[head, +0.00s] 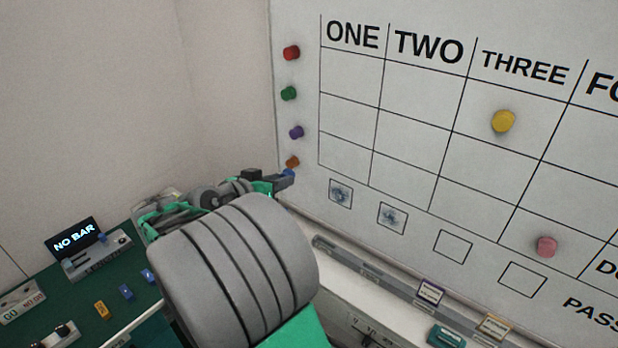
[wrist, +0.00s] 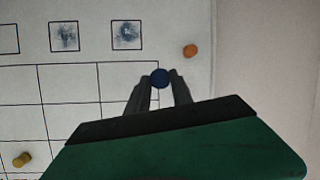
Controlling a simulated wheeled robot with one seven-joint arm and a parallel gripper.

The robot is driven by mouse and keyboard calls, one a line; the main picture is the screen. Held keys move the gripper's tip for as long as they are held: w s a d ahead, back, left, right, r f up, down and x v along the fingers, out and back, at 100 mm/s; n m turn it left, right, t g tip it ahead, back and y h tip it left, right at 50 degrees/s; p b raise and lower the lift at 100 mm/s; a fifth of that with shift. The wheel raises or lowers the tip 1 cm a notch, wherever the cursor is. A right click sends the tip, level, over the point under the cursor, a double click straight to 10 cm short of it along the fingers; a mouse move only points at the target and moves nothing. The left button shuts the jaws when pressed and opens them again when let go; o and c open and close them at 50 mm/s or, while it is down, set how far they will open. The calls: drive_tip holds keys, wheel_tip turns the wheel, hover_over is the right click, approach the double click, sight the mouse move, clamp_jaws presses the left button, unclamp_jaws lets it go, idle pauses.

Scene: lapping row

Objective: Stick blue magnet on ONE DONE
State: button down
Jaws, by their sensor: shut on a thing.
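The blue magnet (wrist: 160,78) is between the fingertips of my gripper (wrist: 160,80) in the wrist view, where it overlaps the outer corner of the grid. In the head view the blue magnet (head: 289,172) shows at the tip of my gripper (head: 283,180), just below the orange magnet and left of the grid. My gripper is shut on it. I cannot tell whether the magnet touches the board. The whiteboard grid (head: 350,105) has column ONE (head: 352,36) at its left. A partly cut-off "DO" label (head: 606,268) sits at the lower right. Column ONE's cells show no magnet.
Red (head: 291,52), green (head: 289,93), purple (head: 296,132) and orange (head: 292,161) magnets line the board's left side. A yellow magnet (head: 502,121) is under THREE; a pink one (head: 545,246) is lower right. A ledge (head: 390,287) runs below. A green bench (head: 75,300) stands left.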

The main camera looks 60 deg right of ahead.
drive_tip(key=s+d+r+m+g, duration=0.1)
drive_tip(key=s+d+m+g, duration=0.2)
drive_tip(key=s, duration=0.4)
drive_tip(key=n+p, duration=0.1)
drive_tip(key=p, duration=0.1)
approach(344, 160)
drive_tip(key=shift+d+f, duration=0.8)
drive_tip(key=shift+d, duration=0.15)
drive_tip(key=shift+s+d+f+b, duration=0.1)
drive_tip(key=shift+s+d+b, duration=0.15)
drive_tip(key=shift+d, duration=0.35)
drive_tip(key=shift+s+d+b, duration=0.1)
drive_tip(key=shift+s+d, duration=0.2)
drive_tip(key=shift+d, duration=0.45)
drive_tip(key=shift+r, duration=0.2)
drive_tip(key=c, duration=1.5)
unclamp_jaws()
drive_tip(key=shift+c, duration=0.2)
drive_tip(key=o, duration=0.3)
drive_tip(key=shift+s+d+f, duration=0.1)
drive_tip(key=shift+d+f, duration=0.05)
drive_tip(key=shift+d, duration=0.1)
drive_tip(key=shift+o, duration=1)
drive_tip(key=shift+a, duration=0.1)
